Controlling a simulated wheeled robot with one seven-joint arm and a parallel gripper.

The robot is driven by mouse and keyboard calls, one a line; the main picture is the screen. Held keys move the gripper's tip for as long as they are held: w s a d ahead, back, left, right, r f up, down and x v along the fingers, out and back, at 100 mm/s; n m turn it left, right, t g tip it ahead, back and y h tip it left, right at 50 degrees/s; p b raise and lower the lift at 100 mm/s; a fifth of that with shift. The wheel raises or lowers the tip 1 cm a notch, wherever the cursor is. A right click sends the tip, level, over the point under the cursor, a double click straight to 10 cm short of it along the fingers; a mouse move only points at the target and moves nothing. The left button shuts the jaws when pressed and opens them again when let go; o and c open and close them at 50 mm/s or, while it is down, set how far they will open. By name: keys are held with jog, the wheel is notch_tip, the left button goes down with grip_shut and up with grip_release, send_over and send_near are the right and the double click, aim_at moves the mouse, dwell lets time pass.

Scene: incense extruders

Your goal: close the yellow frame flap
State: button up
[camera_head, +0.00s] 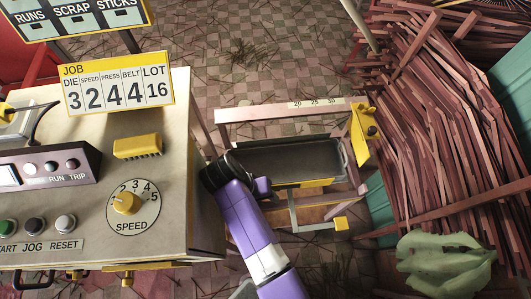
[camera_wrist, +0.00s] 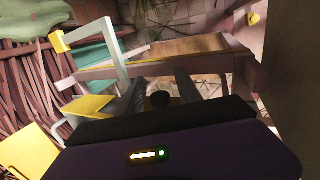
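A pale grey frame flap (camera_head: 293,215) with a yellow end block (camera_head: 341,224) sticks out from the near side of a low bench frame, over a gap. In the wrist view the flap (camera_wrist: 122,62) stands at upper left, with its yellow block (camera_wrist: 58,41) at the far corner. My gripper (camera_head: 268,186) is just left of the flap's inner end, beside the dark tray; I cannot tell whether it touches. In the wrist view its two dark fingers (camera_wrist: 160,90) are apart, with a dark round thing showing between them. Their tips are partly hidden.
A dark tray (camera_head: 290,158) lies in the bench frame (camera_head: 265,112). A yellow plate with a dark knob (camera_head: 362,135) is at its right end. The control cabinet (camera_head: 180,195) stands close on the left. Stacked reddish sticks (camera_head: 440,130) and a green sack (camera_head: 442,262) crowd the right.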

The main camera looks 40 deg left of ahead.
notch_tip(320, 180, up, 20)
jog(key=p, duration=0.9)
jog(key=shift+a, duration=0.1)
dwell(0.4)
